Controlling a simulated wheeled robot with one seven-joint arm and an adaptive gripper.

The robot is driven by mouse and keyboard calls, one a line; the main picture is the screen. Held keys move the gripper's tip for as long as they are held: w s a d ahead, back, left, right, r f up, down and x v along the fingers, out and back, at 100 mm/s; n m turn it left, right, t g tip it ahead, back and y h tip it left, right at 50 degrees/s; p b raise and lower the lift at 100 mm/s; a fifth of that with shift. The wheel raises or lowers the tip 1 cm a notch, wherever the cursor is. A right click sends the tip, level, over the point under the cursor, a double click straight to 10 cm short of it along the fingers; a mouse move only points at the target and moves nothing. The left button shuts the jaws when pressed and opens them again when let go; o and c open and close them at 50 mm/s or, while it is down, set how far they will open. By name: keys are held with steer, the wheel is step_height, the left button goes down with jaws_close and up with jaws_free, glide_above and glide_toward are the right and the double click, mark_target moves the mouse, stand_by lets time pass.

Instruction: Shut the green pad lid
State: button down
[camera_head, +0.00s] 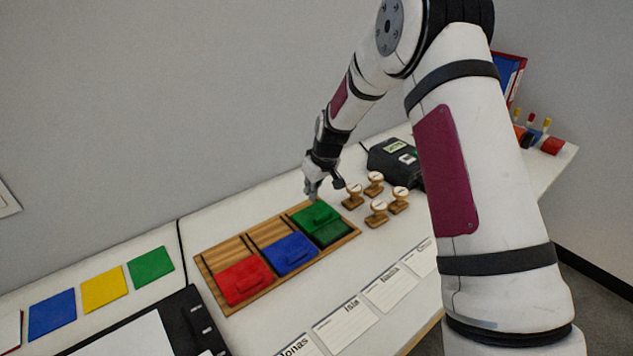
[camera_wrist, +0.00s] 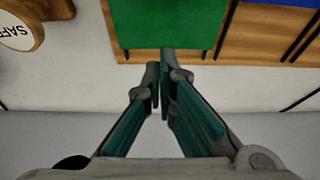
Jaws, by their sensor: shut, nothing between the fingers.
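The wooden pad tray (camera_head: 207,268) holds a red, a blue and a green pad in a row. The green lid (camera_head: 313,216) is raised at the back of the right-hand compartment, and the dark green pad (camera_head: 332,234) shows in front of it. My gripper (camera_head: 313,195) is shut and empty, just behind and above the green lid. In the wrist view the shut fingertips (camera_wrist: 161,66) are close to the edge of the green lid (camera_wrist: 166,22). I cannot tell whether they touch it.
The red lid (camera_head: 243,280) and blue lid (camera_head: 289,254) lie flat beside it. Several wooden stamps (camera_head: 377,214) stand right of the tray; one stamp (camera_wrist: 20,28) shows in the wrist view. A black case (camera_head: 388,160) stands behind them. Name cards (camera_head: 345,324) lie in front.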

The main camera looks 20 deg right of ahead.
mark_target(316, 212)
steer(key=x, duration=0.3)
steer(key=shift+s+f, duration=0.1)
steer(key=shift+s, duration=0.05)
steer(key=s, duration=0.1)
steer(key=s+d+p, duration=0.1)
steer(key=shift+s+r, duration=0.25)
steer(key=shift+r, duration=0.05)
steer(key=shift+s+d+f, duration=0.1)
steer(key=shift+s+d, duration=0.05)
steer(key=shift+s, duration=0.35)
steer(key=shift+d, duration=0.1)
steer(key=s+p, duration=0.1)
steer(key=s, duration=0.1)
steer(key=s+d+p, duration=0.2)
steer(key=s, duration=0.1)
steer(key=shift+s+d, duration=0.15)
steer(key=shift+s, duration=0.15)
steer(key=shift+s+d+f, duration=0.1)
steer(key=shift+s+d, duration=0.05)
steer(key=shift+s, duration=0.25)
